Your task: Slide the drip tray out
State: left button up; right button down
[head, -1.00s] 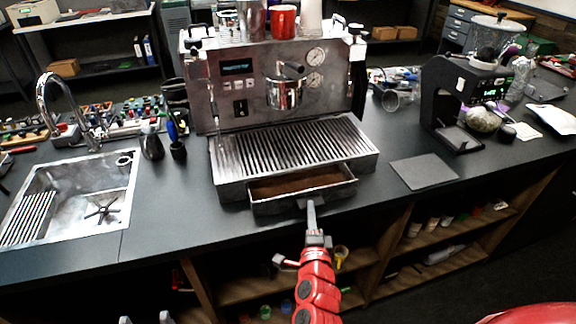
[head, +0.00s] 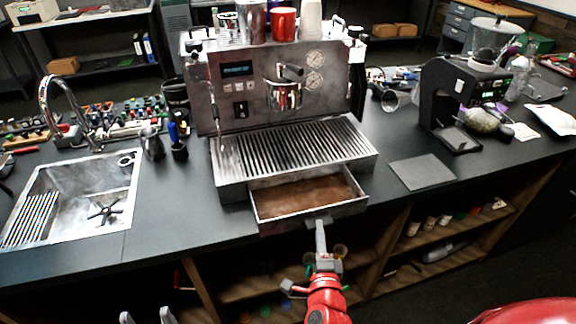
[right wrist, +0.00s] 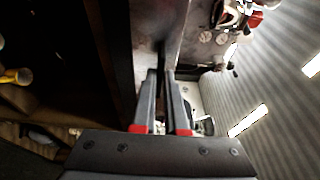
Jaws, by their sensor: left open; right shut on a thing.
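The drip tray (head: 308,196) is a metal drawer with brown liquid or residue in it. It sticks out of the base of the espresso machine (head: 280,145), past the counter's front edge. My right gripper (head: 320,224) is shut on the tray's front handle, with its red arm coming up from below. In the right wrist view its fingers (right wrist: 164,100) are close together at the metal front; the exact grip is hard to see. My left gripper (head: 147,317) shows only its two grey fingertips at the bottom edge, apart and empty, well away from the tray.
A sink (head: 75,205) lies to the left and a coffee grinder (head: 465,105) stands to the right. A grey mat (head: 421,172) lies right of the machine. Open shelves with cups (head: 440,218) are under the counter. Cups, one red (head: 284,24), stand on the machine.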

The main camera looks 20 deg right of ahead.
jog(key=shift+s, duration=0.8)
jog(key=shift+s+p, duration=0.65)
jog(key=shift+s, duration=0.4)
jog(key=c, duration=0.9)
grip_release()
jog(key=shift+o, duration=0.2)
